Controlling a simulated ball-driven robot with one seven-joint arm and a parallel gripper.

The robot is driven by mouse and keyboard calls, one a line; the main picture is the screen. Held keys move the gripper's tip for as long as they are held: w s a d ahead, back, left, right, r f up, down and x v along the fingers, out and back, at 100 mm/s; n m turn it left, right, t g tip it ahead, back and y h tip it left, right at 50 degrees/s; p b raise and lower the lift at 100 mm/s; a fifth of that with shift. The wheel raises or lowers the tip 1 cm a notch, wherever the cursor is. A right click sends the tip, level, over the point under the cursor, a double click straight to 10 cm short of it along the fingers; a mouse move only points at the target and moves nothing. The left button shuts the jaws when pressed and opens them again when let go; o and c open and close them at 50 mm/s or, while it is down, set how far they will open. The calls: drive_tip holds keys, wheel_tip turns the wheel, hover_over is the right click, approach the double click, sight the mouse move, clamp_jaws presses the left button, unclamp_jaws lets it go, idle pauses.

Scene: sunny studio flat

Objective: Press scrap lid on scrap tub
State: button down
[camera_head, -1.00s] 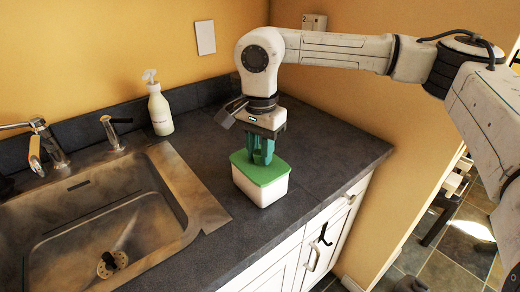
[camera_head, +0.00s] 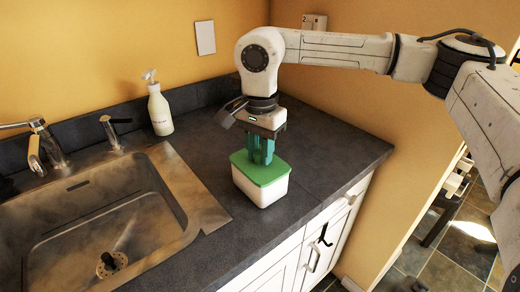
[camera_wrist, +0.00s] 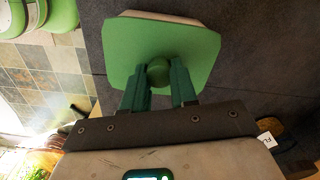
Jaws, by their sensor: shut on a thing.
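The white scrap tub (camera_head: 264,194) stands on the dark counter to the right of the sink. The green scrap lid (camera_head: 276,174) lies over its top; whether it is fully seated is too small to tell. My gripper (camera_head: 261,160) points down over the lid, its green fingers shut on the lid's round knob. In the wrist view the lid (camera_wrist: 200,45) shows as a rounded square, with the fingertips (camera_wrist: 168,72) at either side of the knob. A pale strip of the tub (camera_wrist: 160,16) shows past the lid's far edge.
A steel sink (camera_head: 100,215) with a tap (camera_head: 45,145) lies left of the tub. A white soap bottle (camera_head: 159,110) stands near the back wall. The counter's front edge runs close to the tub, above white cabinets (camera_head: 310,250). Bare counter lies to the tub's right.

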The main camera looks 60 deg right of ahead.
drive_tip(key=shift+f, duration=0.15)
idle(0.3)
drive_tip(key=shift+c, duration=1.6)
unclamp_jaws()
drive_tip(key=shift+r+p, duration=1.8)
drive_tip(key=shift+r, duration=1.75)
